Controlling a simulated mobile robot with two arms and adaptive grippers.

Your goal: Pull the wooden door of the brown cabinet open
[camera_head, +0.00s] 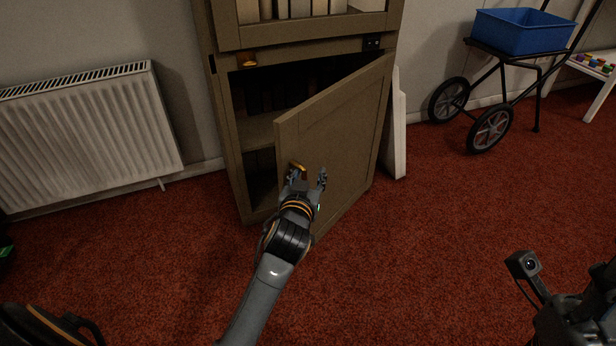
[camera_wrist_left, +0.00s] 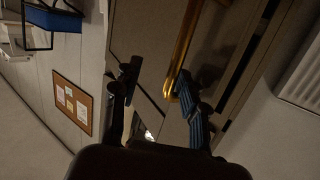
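The brown cabinet (camera_head: 229,150) stands against the wall in the head view. Its wooden door (camera_head: 345,135) is swung part-way open, hinged at the right, and the dark shelves inside show. A brass handle (camera_head: 297,165) is on the door near its free edge; it also shows in the left wrist view (camera_wrist_left: 184,48). My left gripper (camera_head: 307,177) is at the handle in front of the door. Its fingers are apart in the wrist view (camera_wrist_left: 160,82), with the handle's end close to the right finger; I cannot tell if they touch. My right arm (camera_head: 580,318) shows at the bottom right; its fingertips cannot be made out.
A white radiator (camera_head: 85,135) is on the wall to the left. A white panel (camera_head: 397,130) leans right of the cabinet. A wheeled cart (camera_head: 503,62) with a blue bin (camera_head: 524,32) stands at the right. Red carpet in front of the door is clear.

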